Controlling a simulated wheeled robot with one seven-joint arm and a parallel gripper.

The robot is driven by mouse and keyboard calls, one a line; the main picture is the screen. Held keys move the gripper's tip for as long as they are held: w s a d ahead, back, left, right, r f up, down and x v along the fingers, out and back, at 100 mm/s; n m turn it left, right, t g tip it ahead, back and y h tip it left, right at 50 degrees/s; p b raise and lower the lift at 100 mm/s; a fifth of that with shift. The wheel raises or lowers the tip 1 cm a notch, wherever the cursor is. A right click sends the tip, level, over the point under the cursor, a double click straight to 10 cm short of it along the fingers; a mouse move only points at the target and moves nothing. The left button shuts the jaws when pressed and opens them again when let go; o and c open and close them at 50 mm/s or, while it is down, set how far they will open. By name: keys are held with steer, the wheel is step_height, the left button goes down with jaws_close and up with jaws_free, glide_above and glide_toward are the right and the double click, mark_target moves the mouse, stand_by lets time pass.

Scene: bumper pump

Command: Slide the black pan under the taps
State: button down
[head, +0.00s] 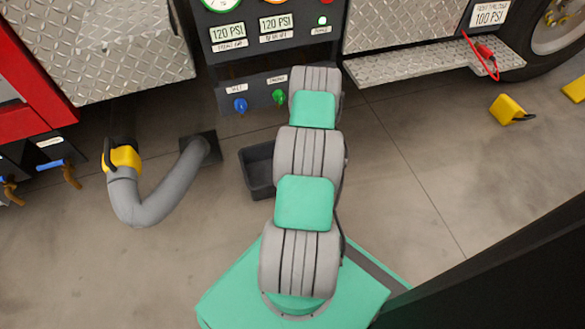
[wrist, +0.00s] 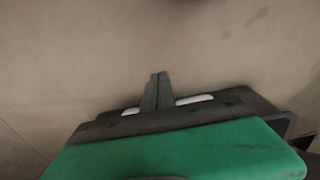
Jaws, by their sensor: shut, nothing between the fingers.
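The black pan (head: 258,183) lies on the floor in the head view, in front of the panel with the taps. My arm hides its right part. The blue tap (head: 240,105) and the green tap (head: 279,97) stick out of the dark panel, above the pan in the picture. My gripper is hidden behind my arm in the head view. In the wrist view my gripper (wrist: 158,78) is shut and empty, its fingertips against bare floor. A dark rim (wrist: 284,117) shows behind the gripper body; I cannot tell whether it is the pan.
A grey hose (head: 160,205) with a yellow coupling (head: 123,158) curves left of the pan.

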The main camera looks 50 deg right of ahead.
steer(key=w+d+b, duration=0.3)
steer(key=w+d, duration=0.4)
steer(key=w, duration=0.5)
stand_by(2.7)
step_height(320, 180, up, 10)
steer(key=p, duration=0.6)
stand_by(0.5)
